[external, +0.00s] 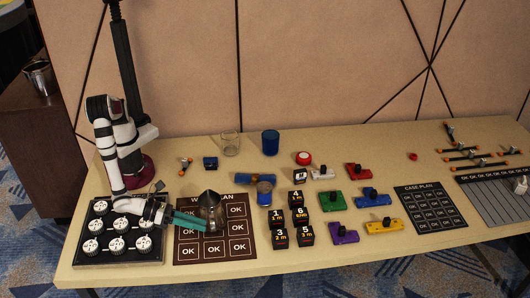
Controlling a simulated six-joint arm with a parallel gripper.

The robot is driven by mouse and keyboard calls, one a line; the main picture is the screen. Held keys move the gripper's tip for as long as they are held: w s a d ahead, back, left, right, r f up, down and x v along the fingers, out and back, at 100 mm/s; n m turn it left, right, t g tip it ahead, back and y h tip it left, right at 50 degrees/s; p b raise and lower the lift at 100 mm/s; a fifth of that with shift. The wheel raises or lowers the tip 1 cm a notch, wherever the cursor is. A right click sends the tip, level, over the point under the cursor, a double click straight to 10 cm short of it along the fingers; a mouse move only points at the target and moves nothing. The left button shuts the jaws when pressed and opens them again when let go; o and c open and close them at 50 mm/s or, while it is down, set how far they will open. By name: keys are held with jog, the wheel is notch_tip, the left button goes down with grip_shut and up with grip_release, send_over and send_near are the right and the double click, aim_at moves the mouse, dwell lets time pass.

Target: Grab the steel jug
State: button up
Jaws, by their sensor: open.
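A black tray of white round pieces (91,246) lies left of the mat. Behind are a clear glass (230,144) and a blue cup (270,142). A blue hammer-like object (264,189) and numbered black blocks (298,201) stand right. Another metal vessel (40,78) is on the brown cabinet.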

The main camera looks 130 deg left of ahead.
aim_at(212, 226)
jog(key=x, duration=0.4)
jog(key=shift+w+a, duration=0.15)
jog(key=shift+a, duration=0.25)
grip_shut()
dwell(0.9)
